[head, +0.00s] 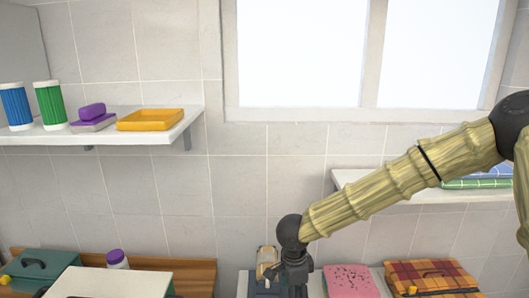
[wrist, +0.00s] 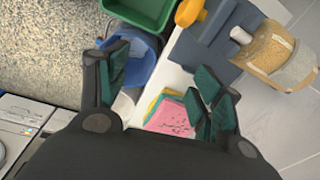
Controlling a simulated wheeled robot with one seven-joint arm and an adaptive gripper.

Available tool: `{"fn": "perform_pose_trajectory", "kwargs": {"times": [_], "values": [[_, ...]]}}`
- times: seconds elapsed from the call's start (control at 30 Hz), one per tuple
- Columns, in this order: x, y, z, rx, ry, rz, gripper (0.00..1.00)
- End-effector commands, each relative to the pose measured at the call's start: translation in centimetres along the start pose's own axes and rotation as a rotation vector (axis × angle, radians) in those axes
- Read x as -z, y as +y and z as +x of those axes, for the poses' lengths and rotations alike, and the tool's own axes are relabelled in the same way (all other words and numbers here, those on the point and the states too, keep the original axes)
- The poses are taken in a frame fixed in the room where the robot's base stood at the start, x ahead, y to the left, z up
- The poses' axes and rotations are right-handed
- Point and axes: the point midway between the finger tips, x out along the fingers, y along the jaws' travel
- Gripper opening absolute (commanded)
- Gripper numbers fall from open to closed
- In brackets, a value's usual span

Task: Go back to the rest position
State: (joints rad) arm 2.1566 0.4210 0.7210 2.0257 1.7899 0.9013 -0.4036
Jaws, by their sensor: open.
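My gripper (head: 294,280) hangs at the end of my arm at the bottom centre of the head view, over the counter. Its lower end is cut off by the frame edge. In the wrist view my gripper (wrist: 163,65) has its two fingers spread wide with nothing held between them. Beyond the gap show a white surface (wrist: 172,85), part of a blue container (wrist: 142,62) and a pink speckled stack (wrist: 172,118). The task names no other object.
In the head view a jar (head: 266,260) stands right behind my gripper. A pink speckled piece (head: 352,281) and a plaid case (head: 432,277) lie to the right. A left shelf (head: 100,136) and a right shelf (head: 415,195) jut from the wall. A green case (head: 38,268) sits far left.

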Motion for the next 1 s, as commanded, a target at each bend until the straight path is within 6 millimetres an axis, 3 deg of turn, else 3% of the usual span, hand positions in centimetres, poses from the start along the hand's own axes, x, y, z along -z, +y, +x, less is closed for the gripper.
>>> {"fn": "perform_pose_trajectory", "kwargs": {"times": [0.03, 0.2, 0.5, 0.8, 1.0], "values": [[0.3, 0.8, 2.3, 0.0, 0.026, -0.031, 0.66], [2.2, 3.8, 9.8, 0.03, 0.126, -0.182, 0.66], [5.0, 11.3, 21.6, 0.07, 0.224, -0.524, 0.66], [6.1, 20.9, 30.1, 0.073, 0.182, -0.889, 0.66], [6.3, 28.7, 33.9, 0.051, 0.084, -1.124, 0.66]]}}
